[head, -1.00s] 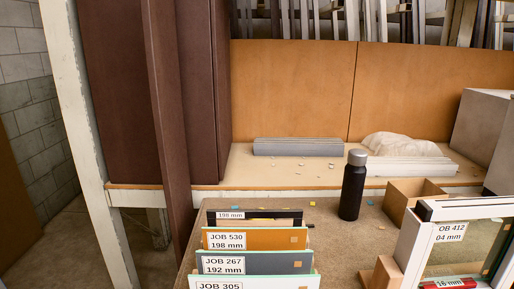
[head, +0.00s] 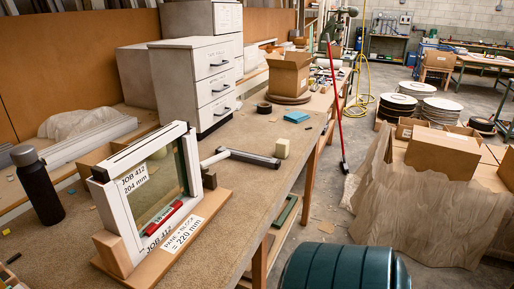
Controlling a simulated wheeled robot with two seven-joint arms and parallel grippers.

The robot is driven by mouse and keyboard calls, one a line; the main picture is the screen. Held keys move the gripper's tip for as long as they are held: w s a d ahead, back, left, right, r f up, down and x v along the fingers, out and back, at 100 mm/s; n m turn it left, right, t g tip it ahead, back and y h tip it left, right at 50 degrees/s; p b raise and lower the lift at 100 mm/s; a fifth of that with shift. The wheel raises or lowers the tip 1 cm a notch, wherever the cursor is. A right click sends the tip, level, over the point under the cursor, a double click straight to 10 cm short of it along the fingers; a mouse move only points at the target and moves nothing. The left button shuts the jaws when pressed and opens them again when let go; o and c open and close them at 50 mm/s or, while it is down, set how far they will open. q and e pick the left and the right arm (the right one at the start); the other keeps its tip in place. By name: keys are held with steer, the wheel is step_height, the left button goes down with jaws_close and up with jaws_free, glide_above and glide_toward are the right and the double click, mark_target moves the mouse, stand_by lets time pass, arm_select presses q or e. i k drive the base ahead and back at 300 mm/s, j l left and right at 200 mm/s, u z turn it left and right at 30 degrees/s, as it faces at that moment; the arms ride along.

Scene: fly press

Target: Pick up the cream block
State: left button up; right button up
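The cream block (head: 282,148) is a small pale cube standing on the workbench (head: 262,190) close to its front edge, right of the centre of the head view. It is just beyond the dark end of a grey and white bar piece (head: 241,156); I cannot tell whether they touch. Neither gripper is in the head view.
A white-framed glass unit (head: 152,190) labelled JOB 412 stands on a wooden base at left. A black bottle (head: 40,188) is further left. White drawers (head: 196,82), an open carton (head: 287,74) and a blue pad (head: 296,117) are behind. A green ribbed drum (head: 340,268) is at lower front.

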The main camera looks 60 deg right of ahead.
mark_target(282, 146)
steer(key=z, duration=2.3)
